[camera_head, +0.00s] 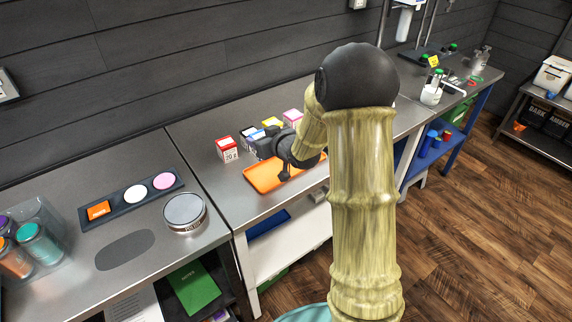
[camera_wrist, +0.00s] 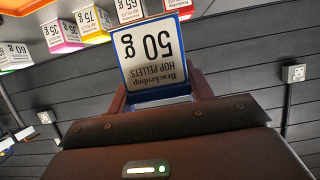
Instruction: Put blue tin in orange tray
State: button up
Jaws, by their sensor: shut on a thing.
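The blue tin (camera_wrist: 152,52), with a white label reading "50 g Hop Pellets", is between the fingers of my gripper (camera_wrist: 158,92) in the wrist view. My gripper is shut on it. In the head view, my gripper (camera_head: 266,146) is beyond the far edge of the orange tray (camera_head: 262,181). A small blue patch of the tin (camera_head: 257,135) shows just past the gripper; the rest is hidden. The tray lies on the steel bench, and its visible part is empty. My arm hides its right part.
A red box (camera_head: 227,149) stands left of the gripper. A yellow box (camera_head: 272,123) and a pink box (camera_head: 293,117) stand behind it, close together. A round tin (camera_head: 185,213) and a dark strip tray (camera_head: 120,208) are on the left bench. Bare steel lies left of the orange tray.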

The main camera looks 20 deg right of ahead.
jog(key=shift+s+a+f, duration=0.15)
jog(key=shift+f, duration=2.75)
jog(key=shift+f+p, duration=0.4)
jog(key=shift+f, duration=1.7)
jog(key=shift+f, duration=0.15)
jog(key=o, duration=1)
jog(key=shift+o, duration=0.2)
